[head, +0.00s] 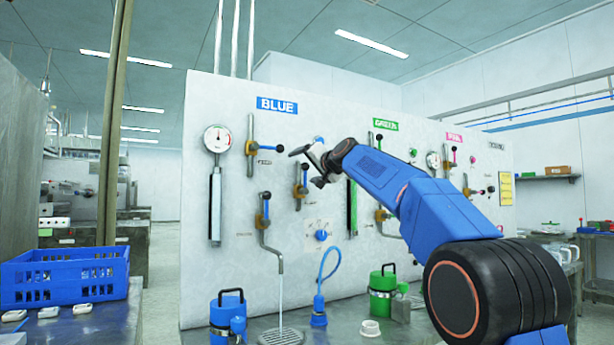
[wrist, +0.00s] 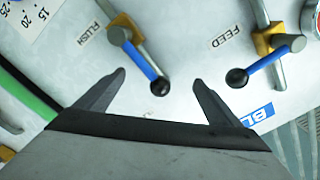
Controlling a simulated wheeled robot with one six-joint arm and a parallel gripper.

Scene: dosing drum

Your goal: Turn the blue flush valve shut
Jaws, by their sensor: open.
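The blue flush valve has a blue lever with a black ball end. In the wrist view the lever (wrist: 140,62) runs roughly along its pipe from the brass body beside the FLUSH label (wrist: 82,37). In the head view the flush valve (head: 300,189) is on the white panel just below my gripper, which partly hides it. My gripper (head: 306,166) is open and empty, close to the panel. In the wrist view the black ball appears between the fingertips of my gripper (wrist: 158,80). I cannot tell whether the fingers reach past it.
The feed valve (wrist: 262,64) is close beside, its lever across its pipe; it also shows in the head view (head: 254,148). A green sight tube (head: 352,207) and a gauge (head: 217,138) flank the area. Canisters and a drain (head: 281,337) are on the bench below.

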